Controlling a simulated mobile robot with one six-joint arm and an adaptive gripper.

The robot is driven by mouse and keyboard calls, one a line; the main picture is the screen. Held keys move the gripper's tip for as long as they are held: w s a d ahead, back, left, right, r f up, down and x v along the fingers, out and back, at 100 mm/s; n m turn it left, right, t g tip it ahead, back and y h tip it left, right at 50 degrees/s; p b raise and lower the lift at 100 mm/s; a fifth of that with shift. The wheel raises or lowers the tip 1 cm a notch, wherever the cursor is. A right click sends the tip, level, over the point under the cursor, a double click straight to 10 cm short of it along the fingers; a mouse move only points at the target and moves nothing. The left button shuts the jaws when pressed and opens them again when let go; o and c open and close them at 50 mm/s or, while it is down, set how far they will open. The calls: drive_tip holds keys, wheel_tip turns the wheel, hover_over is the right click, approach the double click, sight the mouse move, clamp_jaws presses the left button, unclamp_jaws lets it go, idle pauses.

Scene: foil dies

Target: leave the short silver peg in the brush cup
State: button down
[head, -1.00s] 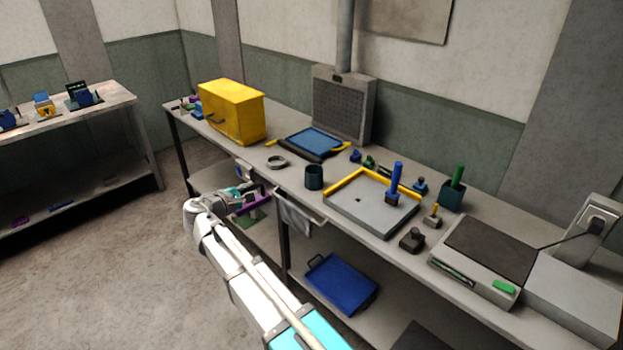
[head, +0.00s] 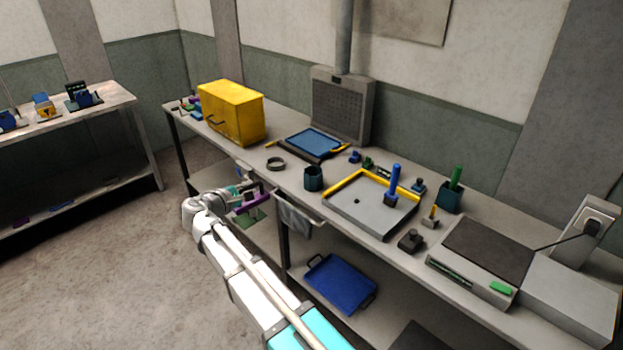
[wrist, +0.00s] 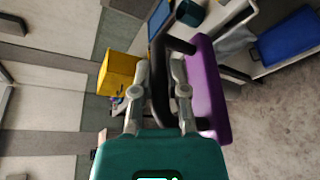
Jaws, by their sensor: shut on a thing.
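My gripper (head: 240,193) is beside the front edge of the bench, left of the dark teal cup. In the wrist view its two fingers (wrist: 158,82) are shut on the dark handle of a purple object (wrist: 208,88). The purple object also shows in the head view (head: 252,205), partly hidden by my gripper. A round dark teal cup (head: 313,179) stands on the bench; its inside is hard to see. A second teal holder (head: 450,198), squarer, has a green handle standing in it. I cannot tell which is the brush cup. I cannot make out a short silver peg.
A grey tray with a yellow rim (head: 372,210) holds an upright blue-handled tool (head: 394,185). A grey ring (head: 276,163), a yellow box (head: 232,112) and a flat-topped device (head: 485,250) stand on the bench. A blue tray (head: 341,283) lies on the lower shelf.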

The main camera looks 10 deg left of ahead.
drive_tip(key=shift+r+p, duration=1)
drive_tip(key=shift+r, duration=0.2)
drive_tip(key=shift+w, duration=0.2)
drive_tip(key=w+r+x, duration=0.1)
drive_tip(key=r+x, duration=0.1)
drive_tip(key=x, duration=0.8)
drive_tip(key=shift+a, duration=0.3)
idle(1.2)
drive_tip(key=shift+w+d, duration=0.1)
drive_tip(key=shift+w, duration=0.15)
drive_tip(key=w+r+x, duration=0.1)
drive_tip(key=r+x, duration=0.1)
drive_tip(key=x, duration=0.8)
drive_tip(key=shift+a, duration=0.35)
idle(1.5)
drive_tip(key=shift+w+r, duration=0.1)
drive_tip(key=shift+r, duration=0.05)
idle(0.4)
